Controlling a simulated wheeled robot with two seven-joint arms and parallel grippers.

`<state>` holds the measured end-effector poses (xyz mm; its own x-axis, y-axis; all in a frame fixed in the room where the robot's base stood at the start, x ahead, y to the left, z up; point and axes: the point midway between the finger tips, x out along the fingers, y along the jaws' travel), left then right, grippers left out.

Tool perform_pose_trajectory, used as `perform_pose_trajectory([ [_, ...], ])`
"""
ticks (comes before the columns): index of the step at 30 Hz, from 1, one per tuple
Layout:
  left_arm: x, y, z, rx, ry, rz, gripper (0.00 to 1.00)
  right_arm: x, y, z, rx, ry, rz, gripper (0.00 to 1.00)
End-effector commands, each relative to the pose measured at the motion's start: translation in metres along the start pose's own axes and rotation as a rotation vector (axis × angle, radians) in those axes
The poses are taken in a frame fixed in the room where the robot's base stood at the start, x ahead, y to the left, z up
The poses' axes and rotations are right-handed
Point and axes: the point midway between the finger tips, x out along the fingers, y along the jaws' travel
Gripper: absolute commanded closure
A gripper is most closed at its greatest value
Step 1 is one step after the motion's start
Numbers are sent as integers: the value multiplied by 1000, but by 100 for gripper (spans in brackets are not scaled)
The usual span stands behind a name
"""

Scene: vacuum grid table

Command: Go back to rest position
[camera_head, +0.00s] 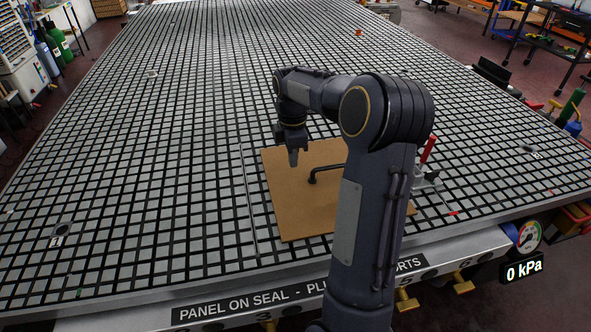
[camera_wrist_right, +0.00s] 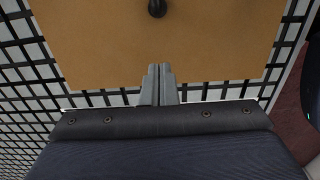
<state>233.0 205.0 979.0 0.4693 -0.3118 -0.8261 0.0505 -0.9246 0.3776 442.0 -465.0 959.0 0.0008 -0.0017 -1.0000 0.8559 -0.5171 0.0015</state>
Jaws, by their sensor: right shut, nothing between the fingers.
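My right arm reaches in from the lower right of the head view, over the vacuum grid table (camera_head: 180,120). My right gripper (camera_head: 293,158) points down above the left part of a tan wooden panel (camera_head: 290,215). In the right wrist view the fingers (camera_wrist_right: 159,72) are closed together with nothing between them. The panel (camera_wrist_right: 110,45) lies ahead of them, with a dark round fitting (camera_wrist_right: 157,8) at the top. A black bent handle (camera_head: 325,170) stands on the panel, partly hidden by my arm. My left gripper is not in view.
A red-handled clamp (camera_head: 428,150) stands at the panel's right, partly behind my arm. A pressure gauge (camera_head: 528,237) and a 0 kPa readout (camera_head: 524,268) are at the table's front right edge. The left and far parts of the grid are mostly clear.

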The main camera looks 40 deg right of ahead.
Motion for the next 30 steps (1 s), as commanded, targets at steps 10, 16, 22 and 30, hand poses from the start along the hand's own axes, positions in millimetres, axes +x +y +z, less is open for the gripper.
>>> perform_pose_trajectory([
  [10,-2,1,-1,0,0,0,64,-33,0,-1,-2,1,0,100],
  [16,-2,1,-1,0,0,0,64,-33,-1,-1,-1,2,0,100],
  [22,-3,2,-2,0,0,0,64,-55,-36,-20,127,72,44,100],
  [30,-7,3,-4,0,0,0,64,-80,-177,-77,618,363,75,100],
])
